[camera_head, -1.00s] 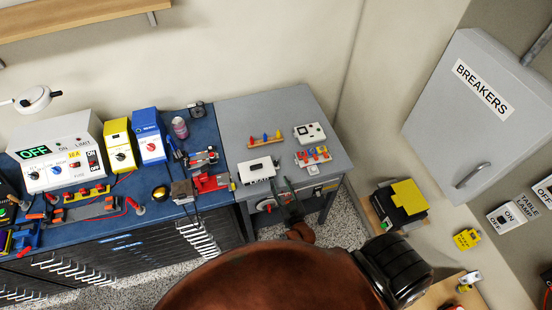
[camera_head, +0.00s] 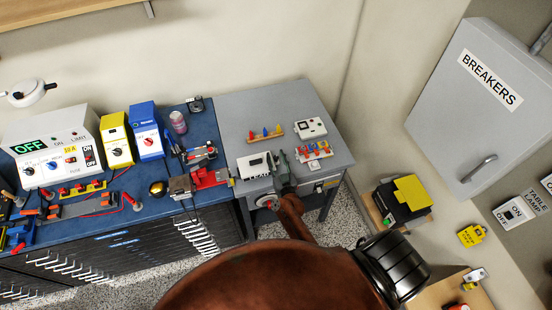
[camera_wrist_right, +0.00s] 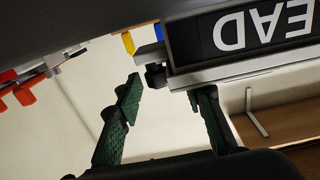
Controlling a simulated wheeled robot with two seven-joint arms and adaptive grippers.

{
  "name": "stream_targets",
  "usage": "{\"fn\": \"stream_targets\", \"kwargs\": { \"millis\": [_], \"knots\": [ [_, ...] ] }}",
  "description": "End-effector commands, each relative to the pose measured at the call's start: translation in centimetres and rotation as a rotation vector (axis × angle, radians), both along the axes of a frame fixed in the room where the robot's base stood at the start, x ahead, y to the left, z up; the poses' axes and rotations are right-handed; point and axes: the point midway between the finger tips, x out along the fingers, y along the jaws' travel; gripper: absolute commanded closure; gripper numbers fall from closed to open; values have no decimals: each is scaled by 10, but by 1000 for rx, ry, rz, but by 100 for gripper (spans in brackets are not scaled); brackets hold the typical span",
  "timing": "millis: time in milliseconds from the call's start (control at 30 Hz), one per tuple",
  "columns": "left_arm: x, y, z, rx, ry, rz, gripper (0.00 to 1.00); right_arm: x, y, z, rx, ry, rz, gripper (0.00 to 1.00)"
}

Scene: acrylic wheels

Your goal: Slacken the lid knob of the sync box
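A white box (camera_head: 256,163) with a dark label strip on its front stands on the grey table; no lettering reading "sync" is legible. In the right wrist view a box with an upside-down label ending in "EAD" (camera_wrist_right: 258,35) fills the upper right. A small dark knob (camera_wrist_right: 155,76) sticks out from its end. My right gripper (camera_wrist_right: 163,95) is open, with one green finger on either side of the space below the knob. The knob seems apart from both fingers. In the head view the right gripper (camera_head: 284,166) is just right of the white box. My left gripper is not in view.
A rack of coloured pieces (camera_head: 266,133), another white device (camera_head: 310,129) and a tray of coloured parts (camera_head: 314,150) stand close by on the grey table (camera_head: 240,112). A red vise (camera_head: 209,178) is on the blue bench to the left. The table's back is clear.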

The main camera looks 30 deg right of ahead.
Motion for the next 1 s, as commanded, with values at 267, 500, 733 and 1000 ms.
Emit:
{"fn": "stream_targets", "kwargs": {
  "millis": [267, 500, 733, 1000],
  "knots": [
    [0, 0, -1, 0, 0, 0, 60, 3, -1, 0, 0, 0, 0, 64],
    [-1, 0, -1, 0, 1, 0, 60, 3, -1, 0, 0, 0, 0, 77],
    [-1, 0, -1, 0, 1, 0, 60, 2, -1, 0, 0, 0, 0, 93],
    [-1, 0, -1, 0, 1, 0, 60, 2, -1, 0, 0, 0, 0, 100]
  ]
}}
